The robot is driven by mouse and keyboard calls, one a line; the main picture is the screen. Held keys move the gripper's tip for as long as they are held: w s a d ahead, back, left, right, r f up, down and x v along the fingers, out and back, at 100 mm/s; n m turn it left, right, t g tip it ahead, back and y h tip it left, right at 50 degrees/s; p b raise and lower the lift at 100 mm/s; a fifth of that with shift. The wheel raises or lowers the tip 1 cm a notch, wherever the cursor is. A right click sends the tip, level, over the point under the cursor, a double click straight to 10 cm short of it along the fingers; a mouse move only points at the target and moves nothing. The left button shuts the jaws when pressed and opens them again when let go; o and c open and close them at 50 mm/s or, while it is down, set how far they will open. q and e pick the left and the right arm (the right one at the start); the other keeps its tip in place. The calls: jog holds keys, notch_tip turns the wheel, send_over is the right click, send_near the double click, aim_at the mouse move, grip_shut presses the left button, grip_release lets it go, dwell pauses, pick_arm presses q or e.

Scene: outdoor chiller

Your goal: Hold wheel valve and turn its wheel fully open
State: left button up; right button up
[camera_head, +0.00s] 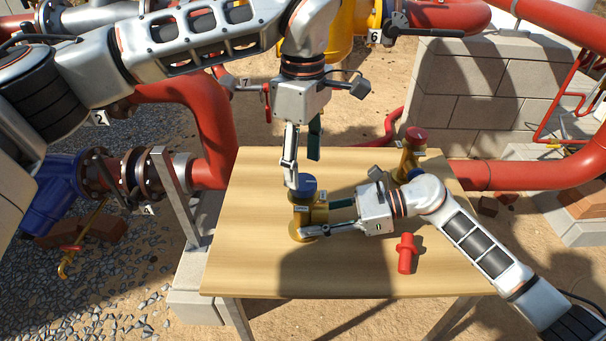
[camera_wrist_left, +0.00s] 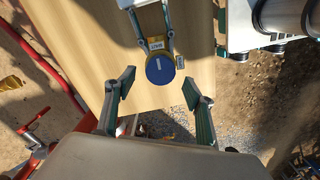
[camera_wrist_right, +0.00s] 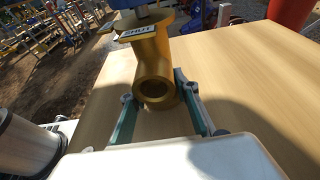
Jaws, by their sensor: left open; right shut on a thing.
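The wheel valve has a round blue wheel (camera_head: 302,187) on top of a brass-yellow body (camera_head: 300,216), standing upright on the table. In the right wrist view, its body (camera_wrist_right: 150,60) shows an open pipe end facing the camera and a label reading SHUT (camera_wrist_right: 138,33). My right gripper (camera_head: 316,217) is shut on the valve's body from the right, with a finger on each side. My left gripper (camera_head: 302,172) points down above the blue wheel, open. In the left wrist view the wheel (camera_wrist_left: 160,68) lies ahead between the spread fingers, apparently untouched.
The wooden table (camera_head: 245,250) is clear at the left and front. Red pipes (camera_head: 200,120) run behind the table.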

aim_at(303, 181)
pick_arm(q)
jog(key=shift+f, duration=1.8)
jog(key=c, duration=1.1)
